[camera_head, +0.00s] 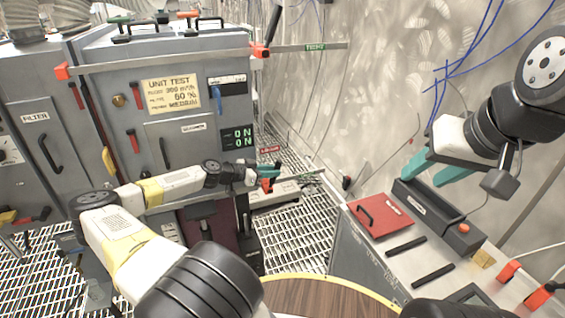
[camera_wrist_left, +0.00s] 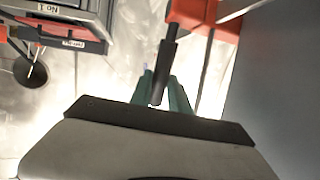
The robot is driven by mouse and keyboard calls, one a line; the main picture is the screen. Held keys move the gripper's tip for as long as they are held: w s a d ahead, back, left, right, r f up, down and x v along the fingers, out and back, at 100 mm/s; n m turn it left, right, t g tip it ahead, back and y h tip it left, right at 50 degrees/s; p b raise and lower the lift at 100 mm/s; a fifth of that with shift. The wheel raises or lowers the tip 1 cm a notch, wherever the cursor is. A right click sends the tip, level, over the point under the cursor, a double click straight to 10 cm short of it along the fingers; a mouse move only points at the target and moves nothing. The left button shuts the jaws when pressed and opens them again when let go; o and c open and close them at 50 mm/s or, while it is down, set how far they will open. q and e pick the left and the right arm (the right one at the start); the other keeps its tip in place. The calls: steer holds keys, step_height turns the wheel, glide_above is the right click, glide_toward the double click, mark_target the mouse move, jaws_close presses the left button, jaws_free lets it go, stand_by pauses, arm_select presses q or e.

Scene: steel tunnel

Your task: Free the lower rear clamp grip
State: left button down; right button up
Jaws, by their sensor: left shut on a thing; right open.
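The lower clamp's steel bar (camera_head: 305,175) runs across the front of the grey unit. Its red clamp head (camera_head: 267,185) sits at the unit's right edge, partly hidden by my left gripper (camera_head: 266,173). In the left wrist view, the red head (camera_wrist_left: 195,12) carries a black grip (camera_wrist_left: 165,60). My left gripper's teal fingers (camera_wrist_left: 161,92) are shut on that black grip near its end. My right gripper (camera_head: 433,171) is open and empty above the grey bench at the right.
An upper clamp (camera_head: 160,60) with red ends spans the grey unit (camera_head: 190,110). A grey bench with a red plate (camera_head: 380,216) and black box (camera_head: 437,214) stands at the right. A round wooden top (camera_head: 325,297) is in front. Grating floor (camera_head: 295,230) lies between.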

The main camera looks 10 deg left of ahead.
arm_select(q)
steer(key=shift+a, duration=0.15)
steer(key=c, duration=1.5)
jaws_free()
steer(key=v, duration=0.7)
steer(key=shift+s+a+r, duration=0.1)
steer(key=shift+s+a, duration=0.1)
steer(key=shift+s, duration=0.05)
